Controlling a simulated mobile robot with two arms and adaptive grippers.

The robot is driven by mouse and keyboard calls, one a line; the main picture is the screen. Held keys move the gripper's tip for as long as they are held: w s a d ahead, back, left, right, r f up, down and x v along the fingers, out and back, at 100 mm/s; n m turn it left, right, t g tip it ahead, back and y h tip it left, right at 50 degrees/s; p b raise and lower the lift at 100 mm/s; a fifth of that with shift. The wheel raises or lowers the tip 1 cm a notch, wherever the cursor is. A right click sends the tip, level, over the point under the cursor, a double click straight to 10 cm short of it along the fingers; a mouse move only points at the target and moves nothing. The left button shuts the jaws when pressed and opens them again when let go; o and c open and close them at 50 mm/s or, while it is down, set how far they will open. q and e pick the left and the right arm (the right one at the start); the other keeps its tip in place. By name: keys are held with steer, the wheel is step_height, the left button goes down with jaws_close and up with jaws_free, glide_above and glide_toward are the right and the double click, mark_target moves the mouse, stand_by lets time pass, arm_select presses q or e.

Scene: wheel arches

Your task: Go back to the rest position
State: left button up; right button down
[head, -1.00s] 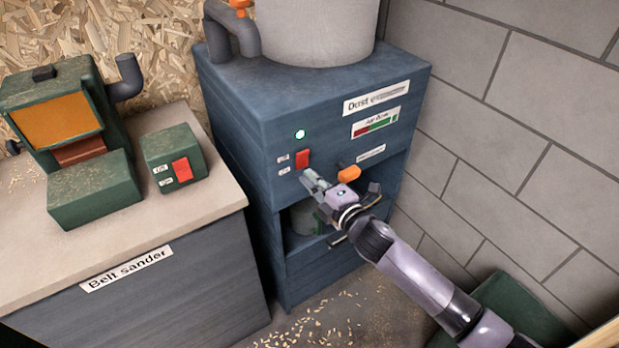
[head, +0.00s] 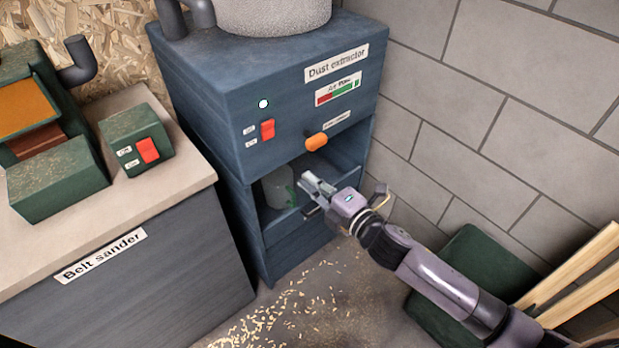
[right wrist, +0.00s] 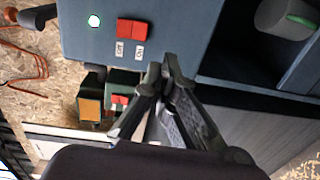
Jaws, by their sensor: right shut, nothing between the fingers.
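My right gripper (head: 310,183) is shut and empty in the head view. It hangs in front of the open shelf of the dust extractor (head: 215,115), below the red switch (head: 267,130) and apart from it. In the right wrist view its fingers (right wrist: 165,75) meet, with the red switch (right wrist: 132,30) above and to the left of them. A round lamp on the extractor is lit pale green (head: 263,104). My left gripper is not in the head view.
The belt sander bench (head: 120,260) stands at left with a red switch box (head: 140,150). An orange handle (head: 316,142) sticks out of the extractor. A grey container (head: 277,188) sits on its shelf. A green bin (head: 450,275) with wooden boards (head: 575,262) stands at lower right.

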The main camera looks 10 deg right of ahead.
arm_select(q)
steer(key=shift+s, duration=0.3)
arm_select(e)
steer(key=shift+f, duration=0.1)
steer(key=s+d+f+m+g+h+p, duration=0.1)
steer(key=s+d+f+m+g+h, duration=0.2)
steer(key=f, duration=0.7)
steer(key=s+d+f+m+h+p, duration=0.1)
steer(key=s+d+f+m+h, duration=0.3)
steer(key=f, duration=0.6)
steer(key=s+d+f+m+g, duration=0.2)
steer(key=d+f+m, duration=0.35)
steer(key=f, duration=0.55)
steer(key=s+d+f+m+g+h+p, duration=0.1)
steer(key=s+d+f+m+g, duration=0.25)
steer(key=s+f, duration=1)
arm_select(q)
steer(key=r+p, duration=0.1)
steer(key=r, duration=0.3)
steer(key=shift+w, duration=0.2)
arm_select(e)
steer(key=s+a+f+m+g, duration=0.1)
steer(key=s+f+m+g, duration=0.1)
steer(key=s, duration=1)
steer(key=s+f+m+g, duration=0.3)
steer(key=s, duration=0.9)
steer(key=shift+s+a+f+m+h, duration=0.15)
steer(key=shift+s+a+m+h, duration=0.15)
steer(key=shift+a, duration=0.1)
